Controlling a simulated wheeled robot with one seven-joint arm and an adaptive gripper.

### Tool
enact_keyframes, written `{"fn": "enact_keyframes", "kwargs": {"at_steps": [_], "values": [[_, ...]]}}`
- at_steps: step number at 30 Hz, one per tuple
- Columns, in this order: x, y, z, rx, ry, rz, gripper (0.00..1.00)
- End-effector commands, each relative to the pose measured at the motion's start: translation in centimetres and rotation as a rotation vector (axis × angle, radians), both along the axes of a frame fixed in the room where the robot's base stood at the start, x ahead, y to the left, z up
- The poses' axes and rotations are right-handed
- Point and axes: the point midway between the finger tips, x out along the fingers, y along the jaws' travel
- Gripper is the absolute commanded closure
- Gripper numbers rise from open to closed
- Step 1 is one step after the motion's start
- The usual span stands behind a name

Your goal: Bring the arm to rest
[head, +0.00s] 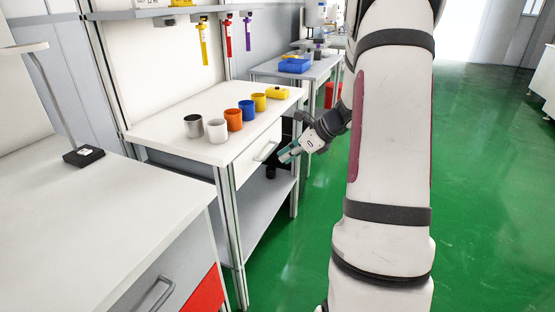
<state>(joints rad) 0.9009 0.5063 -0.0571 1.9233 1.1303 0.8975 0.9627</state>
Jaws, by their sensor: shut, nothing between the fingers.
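My white arm with dark bands runs down the right half of the head view. My gripper (290,152) is small in the picture, beside the drawer front of the white workbench (182,115) and below its top edge. It points left and down. Its fingers look close together and nothing shows between them. I cannot tell whether it touches the drawer handle (266,151).
On the workbench stand a metal cup (193,127), a white cup (217,131), an orange cup (234,120), a blue cup (246,111) and a yellow cup (259,102). A nearer white table (80,220) stands at left. The green floor (490,180) at right is clear.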

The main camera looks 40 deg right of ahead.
Motion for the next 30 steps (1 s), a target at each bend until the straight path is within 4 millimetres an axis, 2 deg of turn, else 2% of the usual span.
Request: {"fn": "enact_keyframes", "kwargs": {"at_steps": [11,14,17,22,26,30], "values": [[-0.5,-0.1,0.6,-0.001,0.0,0.002,1.0],[-0.4,1.2,1.5,-0.022,-0.005,0.052,1.0],[-0.3,4.7,3.5,-0.085,-0.018,0.186,1.0],[-2.0,14.0,8.0,-0.254,-0.053,0.564,1.0],[-5.0,20.6,10.5,-0.39,-0.085,0.868,1.0],[-9.6,26.3,12.3,-0.533,-0.121,1.192,1.0]]}}
